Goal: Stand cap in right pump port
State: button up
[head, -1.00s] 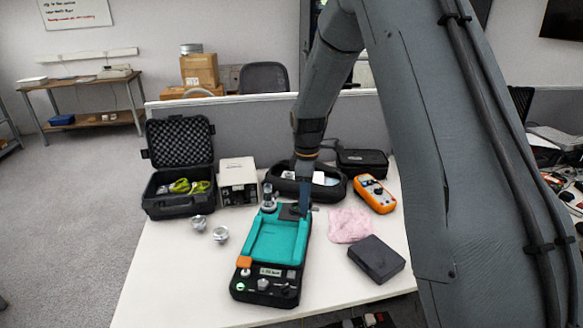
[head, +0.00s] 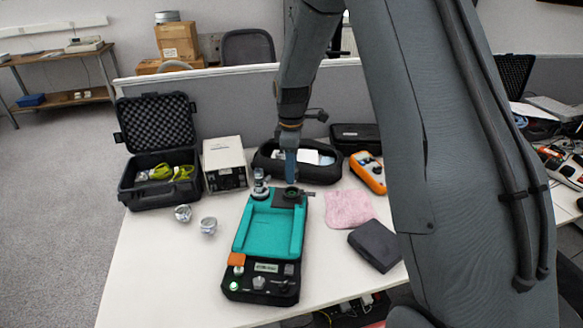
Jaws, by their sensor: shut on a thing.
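The pump (head: 240,270), a black unit with a teal tray on top, lies on the white table. Its right port (head: 293,195) is a dark fitting at the far right corner. A silvery fitting (head: 260,187) stands upright at the left port. My gripper (head: 291,180) points straight down over the right port, its blue fingers close together. It is shut on a small dark piece, seemingly the cap, mostly hidden by the fingers and merging with the dark port. I cannot tell whether the piece touches the port.
Two silvery round parts (head: 208,225) lie left of the pump. An open black case (head: 160,180), a white box (head: 225,164) and a black pouch (head: 265,161) stand behind. A pink cloth (head: 348,208), a black box (head: 376,245) and an orange meter (head: 368,172) lie right.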

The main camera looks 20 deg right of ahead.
jog(key=shift+f+b, duration=1.1)
jog(key=shift+f, duration=1.25)
jog(key=shift+f, duration=0.2)
jog(key=o, duration=1.1)
jog(key=shift+o, duration=0.2)
notch_tip(320, 180, up, 7)
jog(key=shift+r+b, duration=0.15)
jog(key=shift+b, duration=0.8)
jog(key=shift+s+r, duration=0.25)
jog(key=shift+s, duration=0.05)
jog(key=s+f+m, duration=0.1)
jog(key=s+m, duration=1.2)
jog(key=s, duration=1.1)
jog(key=shift+s+m+t, duration=0.3)
jog(key=shift+t, duration=0.1)
